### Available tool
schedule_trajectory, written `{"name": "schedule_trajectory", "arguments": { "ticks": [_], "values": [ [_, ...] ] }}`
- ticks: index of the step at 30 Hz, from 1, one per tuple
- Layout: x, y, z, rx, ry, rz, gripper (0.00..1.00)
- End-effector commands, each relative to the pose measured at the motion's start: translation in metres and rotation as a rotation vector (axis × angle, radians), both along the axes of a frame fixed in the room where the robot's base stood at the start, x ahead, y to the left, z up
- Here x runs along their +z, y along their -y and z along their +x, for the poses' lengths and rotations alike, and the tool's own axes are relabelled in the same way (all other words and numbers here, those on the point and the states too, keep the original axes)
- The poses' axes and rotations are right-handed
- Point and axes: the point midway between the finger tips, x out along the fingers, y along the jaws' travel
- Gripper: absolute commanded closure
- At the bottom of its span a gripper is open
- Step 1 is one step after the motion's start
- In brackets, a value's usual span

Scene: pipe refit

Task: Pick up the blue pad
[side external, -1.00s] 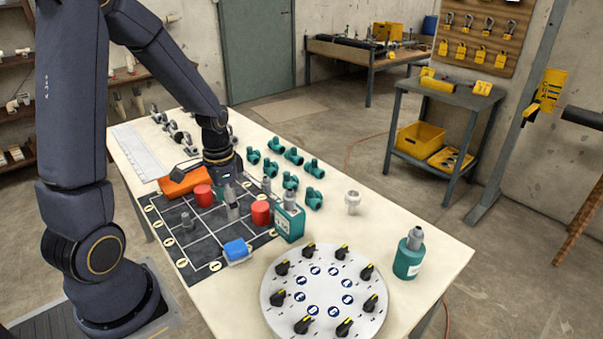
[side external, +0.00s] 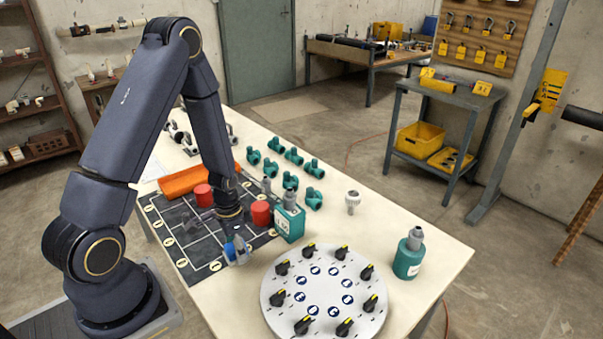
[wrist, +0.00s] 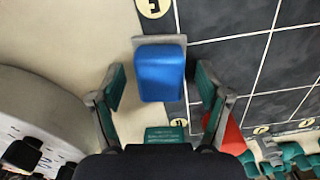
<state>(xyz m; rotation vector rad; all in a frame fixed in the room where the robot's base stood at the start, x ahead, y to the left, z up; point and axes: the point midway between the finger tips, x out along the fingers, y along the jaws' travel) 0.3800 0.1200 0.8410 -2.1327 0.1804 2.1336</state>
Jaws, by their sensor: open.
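The blue pad (wrist: 160,72) is a rounded blue block on a pale grey plate. It sits at the edge of the dark gridded mat (wrist: 225,68). In the side external view the blue pad (side external: 235,247) is at the mat's front corner, partly covered by my fingers. My gripper (wrist: 160,84) is open in the wrist view, with one finger to each side of the pad and gaps between. In the side external view my gripper (side external: 236,241) is low over the pad. I cannot tell the exact height left.
A teal bottle (side external: 289,222) and a red cylinder (side external: 261,213) stand close to the right of my gripper. Another red cylinder (side external: 202,196) and an orange block (side external: 190,181) lie behind. A round dial plate (side external: 324,291) with black knobs is at front right.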

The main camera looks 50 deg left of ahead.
Motion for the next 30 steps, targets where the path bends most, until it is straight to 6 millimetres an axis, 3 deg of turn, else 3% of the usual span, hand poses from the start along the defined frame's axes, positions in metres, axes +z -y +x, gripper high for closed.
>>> {"name": "schedule_trajectory", "arguments": {
  "ticks": [5,23,30],
  "values": [
    [0.0002,0.0000,0.0003,0.000,0.001,0.001,0.24],
    [0.0004,0.0000,0.0002,-0.001,0.001,0.000,0.86],
    [0.0010,0.0001,0.0003,-0.001,0.001,0.000,0.88]
  ]
}}
